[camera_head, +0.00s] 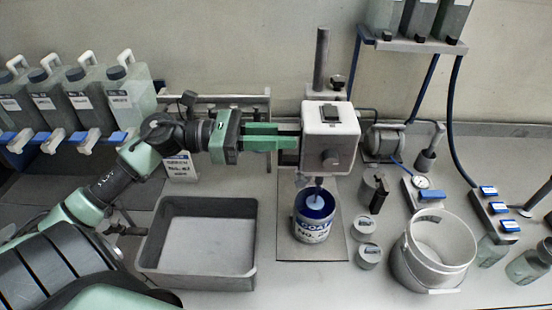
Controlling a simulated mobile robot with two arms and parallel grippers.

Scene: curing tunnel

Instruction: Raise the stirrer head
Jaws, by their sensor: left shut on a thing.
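The stirrer head (331,140) is a white box with a dark switch on top and a knob on its front. It sits on a dark vertical post (321,62) that rises behind it. Its shaft goes down into an open can with a blue rim and label (313,220), which stands on a grey base plate (335,248). My left gripper (298,142) comes in from the left with its green fingers shut at the head's left side. The exact spot it grips is hidden by the fingers. My right gripper is not in view.
A grey tray (150,245) lies left of the can. A white bucket (440,282) and small lidded tins (364,227) stand to the right. Jugs (133,92) line the back left. A blue-framed shelf with bottles (415,45) hangs at the upper right.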

